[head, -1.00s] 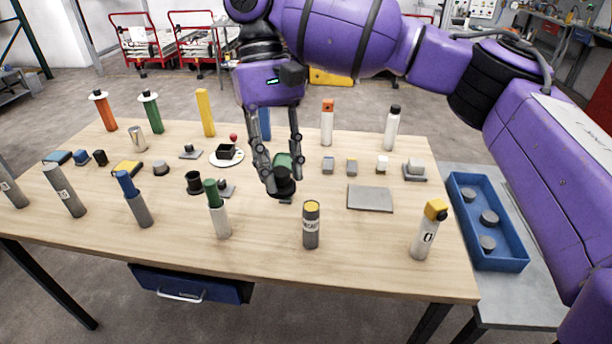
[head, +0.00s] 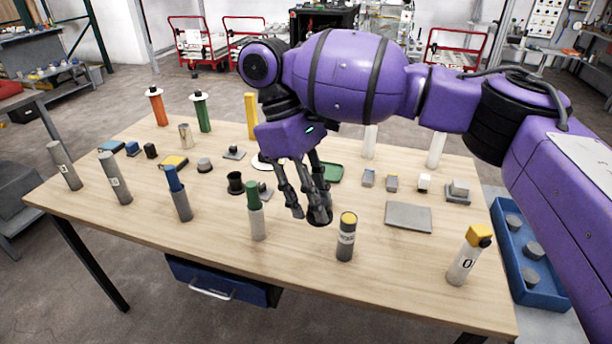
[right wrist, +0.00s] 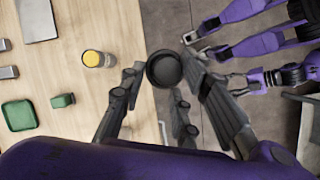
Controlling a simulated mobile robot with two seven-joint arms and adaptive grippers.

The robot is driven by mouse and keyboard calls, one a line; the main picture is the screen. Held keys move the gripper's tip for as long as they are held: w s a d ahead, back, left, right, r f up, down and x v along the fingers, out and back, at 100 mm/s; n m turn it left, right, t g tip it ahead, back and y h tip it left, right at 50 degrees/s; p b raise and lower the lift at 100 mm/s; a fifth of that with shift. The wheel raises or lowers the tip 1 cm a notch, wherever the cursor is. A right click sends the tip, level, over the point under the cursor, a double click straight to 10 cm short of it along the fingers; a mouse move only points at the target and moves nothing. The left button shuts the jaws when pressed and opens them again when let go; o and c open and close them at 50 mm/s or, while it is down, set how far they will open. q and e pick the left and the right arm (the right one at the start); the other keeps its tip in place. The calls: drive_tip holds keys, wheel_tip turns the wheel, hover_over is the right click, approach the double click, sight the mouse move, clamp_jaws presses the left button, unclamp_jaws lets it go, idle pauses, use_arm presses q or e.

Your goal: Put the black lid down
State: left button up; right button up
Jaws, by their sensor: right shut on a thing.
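The black lid (head: 320,215) is a small round dark cap at the fingertips of my right gripper (head: 313,203). The right gripper is shut on it. In the right wrist view the lid (right wrist: 163,70) shows as a dark ring with a hollow middle, between the fingers. In that view it lies over the table's edge and the floor; its height above the table is hard to judge. In the head view it appears just left of and behind a grey cylinder with a yellow top (head: 346,240).
A white bottle with a green cap (head: 256,215) stands left of the gripper. A flat grey plate (head: 408,217) lies to the right, and a green tray (head: 330,173) behind. A blue bin (head: 540,290) is beyond the table's right side. Bare wood (head: 300,270) lies at the front.

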drive_tip(key=f+n, duration=0.1)
drive_tip(key=n, duration=0.1)
drive_tip(key=s+d+f+n+t, duration=0.1)
drive_tip(key=f+n, duration=0.1)
drive_tip(key=f+n+t+h, duration=0.1)
drive_tip(key=n, duration=0.1)
drive_tip(key=shift+s+d+f+n, duration=0.15)
drive_tip(key=shift+d+n, duration=0.25)
